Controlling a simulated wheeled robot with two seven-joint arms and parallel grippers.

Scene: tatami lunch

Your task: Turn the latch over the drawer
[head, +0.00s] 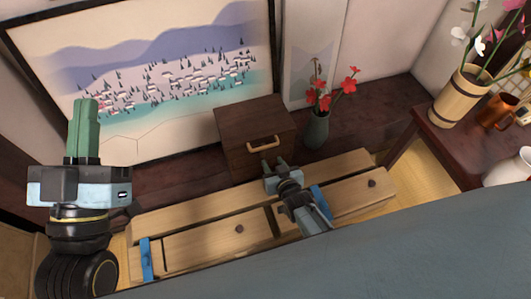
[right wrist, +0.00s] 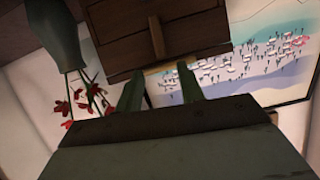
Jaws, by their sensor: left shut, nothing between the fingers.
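The small dark wooden drawer box (head: 247,122) stands by the wall under the picture. A pale wooden handle (head: 265,143) shows near its top front edge. In the right wrist view, which is turned upside down, a wooden bar that looks like the latch (right wrist: 157,37) lies upright across the box front (right wrist: 195,30). My right gripper (head: 273,163) is just in front of the box, its two green fingers apart and empty. In the right wrist view the latch appears beyond the gap between the fingertips (right wrist: 158,76); contact is not visible. My left gripper (head: 86,102) is shut, empty and raised at the left.
A dark table (head: 440,133) with a wooden flower pot (head: 461,97) and a brown mug (head: 496,111) is further right.

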